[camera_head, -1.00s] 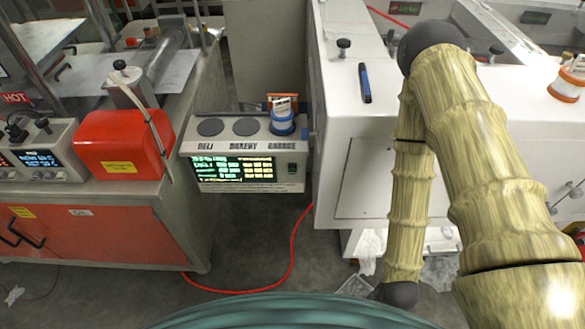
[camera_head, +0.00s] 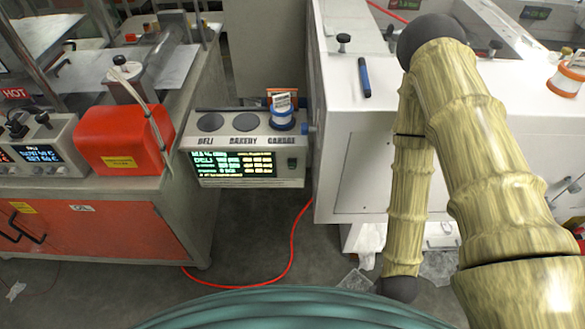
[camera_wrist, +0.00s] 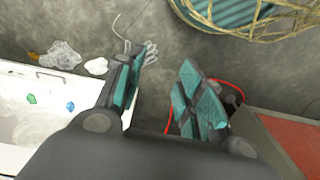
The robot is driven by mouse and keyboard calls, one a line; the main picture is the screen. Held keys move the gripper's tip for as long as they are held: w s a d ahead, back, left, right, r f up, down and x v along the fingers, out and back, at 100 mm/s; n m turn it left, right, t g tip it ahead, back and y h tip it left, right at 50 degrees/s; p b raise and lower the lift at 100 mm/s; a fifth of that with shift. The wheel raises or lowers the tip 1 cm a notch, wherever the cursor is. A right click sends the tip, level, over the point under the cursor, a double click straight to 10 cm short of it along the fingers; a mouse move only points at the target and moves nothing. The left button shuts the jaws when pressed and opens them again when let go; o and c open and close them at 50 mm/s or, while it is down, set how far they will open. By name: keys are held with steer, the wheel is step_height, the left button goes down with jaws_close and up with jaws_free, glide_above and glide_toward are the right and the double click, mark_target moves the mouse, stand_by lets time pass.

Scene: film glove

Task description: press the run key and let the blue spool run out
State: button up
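The spool console (camera_head: 247,182) stands between the red-fronted bench and the white machine. Its top is marked DELI, BAKERY and GARAGE. A white spool with blue rims (camera_head: 282,119) sits upright at the GARAGE place; the DELI and BAKERY places hold bare dark discs. The console front has a lit screen (camera_head: 233,164) and, to its right, a small dark key with a green mark (camera_head: 292,164); its label is too small to read. My gripper (camera_wrist: 160,77) is open and empty above the floor in the wrist view, away from the console. The head view does not show its fingers.
A red box (camera_head: 122,140) sits on the bench at left. A blue marker (camera_head: 364,78) lies on the white machine top (camera_head: 345,105); an orange-rimmed spool (camera_head: 566,80) stands at its right. A red hose (camera_head: 291,250) crosses the open floor before the console.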

jaws_close()
stand_by(1.1)
